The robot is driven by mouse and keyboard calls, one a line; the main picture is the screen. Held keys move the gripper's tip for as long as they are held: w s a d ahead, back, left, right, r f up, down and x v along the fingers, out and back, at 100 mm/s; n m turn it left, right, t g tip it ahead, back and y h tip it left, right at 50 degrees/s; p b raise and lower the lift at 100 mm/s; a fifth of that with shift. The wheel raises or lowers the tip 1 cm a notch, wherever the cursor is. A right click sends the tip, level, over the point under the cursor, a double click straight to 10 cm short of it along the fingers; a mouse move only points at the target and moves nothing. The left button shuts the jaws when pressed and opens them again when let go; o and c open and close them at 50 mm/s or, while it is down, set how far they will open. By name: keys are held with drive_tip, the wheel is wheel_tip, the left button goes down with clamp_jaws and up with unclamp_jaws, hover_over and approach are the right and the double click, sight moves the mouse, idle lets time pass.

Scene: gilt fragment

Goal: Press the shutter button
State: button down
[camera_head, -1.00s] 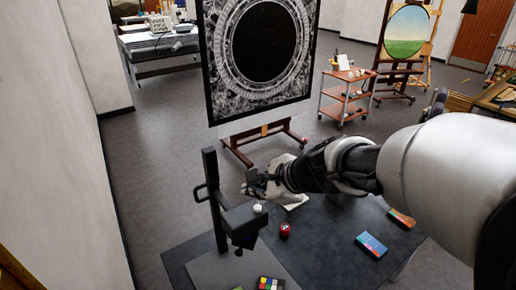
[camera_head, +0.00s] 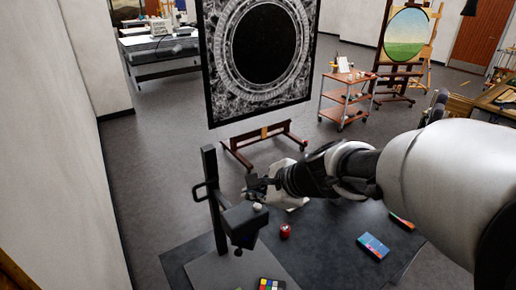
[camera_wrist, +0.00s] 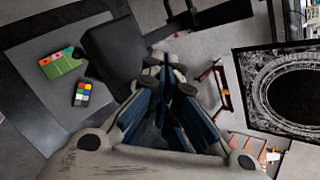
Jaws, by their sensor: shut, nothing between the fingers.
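A dark box-shaped camera (camera_head: 241,222) sits on an upright black stand (camera_head: 213,200). A small pale round knob, which looks like the shutter button (camera_head: 257,207), is on its top. My gripper (camera_head: 257,187) is shut and empty, just above and behind the knob in the head view; a small gap seems to remain, but contact is hard to judge. In the wrist view the shut fingers (camera_wrist: 168,72) point toward the dark camera body (camera_wrist: 112,52), beside its edge. The knob cannot be made out there.
A dark table (camera_head: 325,245) holds a red round item (camera_head: 285,230), a blue box (camera_head: 373,246) and a colour chart (camera_head: 270,284). A large framed dark picture (camera_head: 262,55) stands on an easel behind.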

sight(255, 208)
drive_tip(key=shift+f, duration=0.1)
idle(0.6)
drive_tip(key=shift+f+b, duration=0.35)
drive_tip(key=shift+b, duration=0.1)
drive_tip(key=shift+f+b, duration=0.4)
idle(0.4)
drive_tip(key=shift+r, duration=0.1)
drive_tip(key=shift+r+p, duration=0.75)
wheel_tip(255, 208, up, 5)
drive_tip(key=p, duration=0.4)
drive_tip(key=shift+r+p, duration=0.1)
drive_tip(key=shift+p, duration=0.2)
